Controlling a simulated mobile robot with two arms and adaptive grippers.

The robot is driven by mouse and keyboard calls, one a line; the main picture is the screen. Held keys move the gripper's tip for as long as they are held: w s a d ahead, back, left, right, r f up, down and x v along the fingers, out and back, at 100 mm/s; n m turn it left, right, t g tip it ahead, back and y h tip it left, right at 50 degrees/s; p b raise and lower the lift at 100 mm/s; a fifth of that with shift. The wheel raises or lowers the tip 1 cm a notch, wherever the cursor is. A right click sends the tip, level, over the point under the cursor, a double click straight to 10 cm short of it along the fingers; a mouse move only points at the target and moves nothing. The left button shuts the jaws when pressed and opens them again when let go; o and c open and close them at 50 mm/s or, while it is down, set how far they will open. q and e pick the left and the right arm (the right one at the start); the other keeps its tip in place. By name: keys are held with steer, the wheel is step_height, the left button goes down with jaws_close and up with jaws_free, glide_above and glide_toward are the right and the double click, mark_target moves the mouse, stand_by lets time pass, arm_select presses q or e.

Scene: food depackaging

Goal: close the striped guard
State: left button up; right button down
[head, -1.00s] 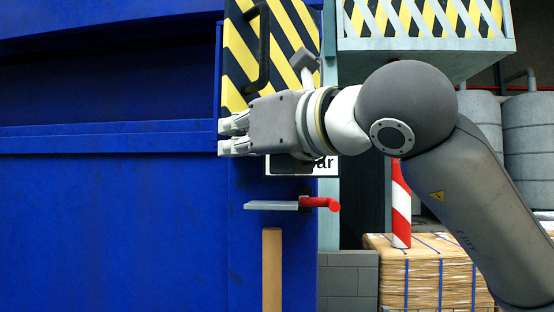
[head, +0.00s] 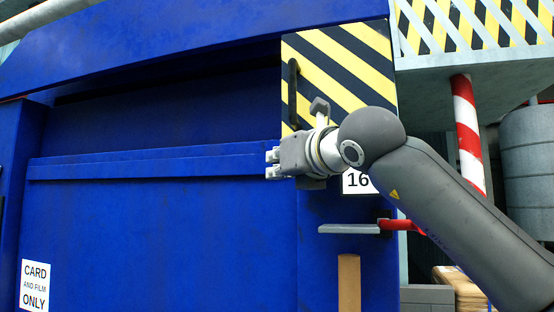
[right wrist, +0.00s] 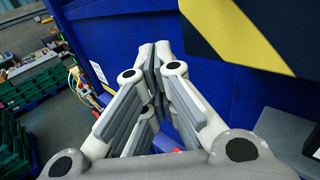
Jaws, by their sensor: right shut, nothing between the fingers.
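The striped guard (head: 345,70) is a yellow and black panel on the front of a blue machine, right of its dark slot. A black upright handle (head: 293,93) is on its left side. My right gripper (head: 271,163) is shut and empty, pointing left, just below the handle and by the panel's lower left corner. The wrist hides part of the lower edge. In the right wrist view the gripper's fingertips (right wrist: 155,58) meet, and the guard (right wrist: 235,35) shows at upper right, apart from them. My left gripper is not in view.
The blue machine (head: 160,215) fills the left and middle. A grey ledge (head: 348,229) with a red handle (head: 400,225) juts out below my right wrist. A red and white post (head: 467,130) and striped platform (head: 470,60) are at right. Green crates (right wrist: 35,85) stand at left in the wrist view.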

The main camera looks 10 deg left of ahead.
steer(key=shift+w, duration=0.9)
